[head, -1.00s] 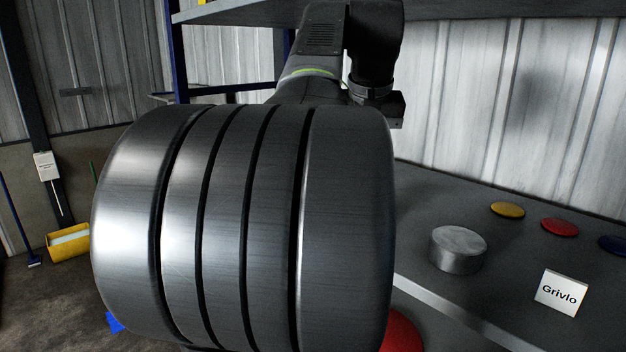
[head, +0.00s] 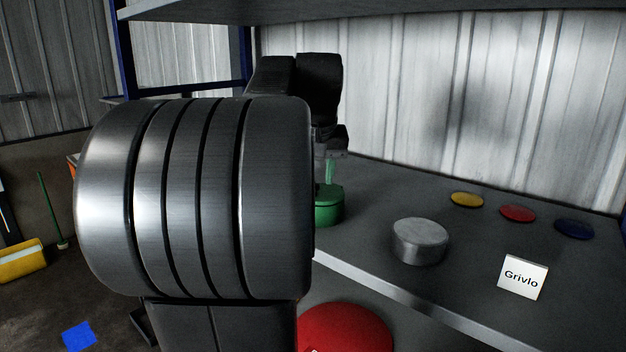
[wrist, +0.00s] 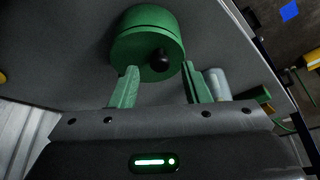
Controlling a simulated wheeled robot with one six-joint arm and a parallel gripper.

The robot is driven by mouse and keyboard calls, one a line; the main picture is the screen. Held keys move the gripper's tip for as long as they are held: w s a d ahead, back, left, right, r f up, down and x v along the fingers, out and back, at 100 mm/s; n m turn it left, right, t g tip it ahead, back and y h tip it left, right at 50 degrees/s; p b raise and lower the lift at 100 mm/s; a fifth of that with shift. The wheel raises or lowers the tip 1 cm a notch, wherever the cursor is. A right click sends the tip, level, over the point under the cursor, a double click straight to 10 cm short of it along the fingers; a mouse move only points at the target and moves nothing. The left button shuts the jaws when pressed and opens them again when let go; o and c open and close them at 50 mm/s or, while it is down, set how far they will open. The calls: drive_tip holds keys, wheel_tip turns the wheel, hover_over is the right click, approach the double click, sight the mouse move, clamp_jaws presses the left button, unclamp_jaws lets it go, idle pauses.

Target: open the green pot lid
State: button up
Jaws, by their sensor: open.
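The green pot (head: 328,208) stands on the grey shelf, partly hidden behind my arm in the head view. In the wrist view the green pot (wrist: 140,42) is just ahead of my gripper, and a round black knob (wrist: 160,61) shows on its near face, the lid. My gripper (wrist: 160,70) is open, its two green fingers apart to either side of the knob, with nothing held. In the head view my gripper (head: 329,174) is directly above the pot. I cannot tell whether the fingertips touch the lid.
A silver cylinder (head: 420,241) and a white "Grivlo" sign (head: 522,277) stand right of the pot on the shelf (head: 400,190). Yellow (head: 467,199), red (head: 517,212) and blue (head: 573,228) discs lie behind them. A red rounded object (head: 350,330) is below the shelf's front edge.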

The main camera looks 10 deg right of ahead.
drive_tip(key=shift+w+f, duration=0.25)
drive_tip(key=shift+f, duration=0.4)
clamp_jaws()
drive_tip(key=shift+r, duration=0.1)
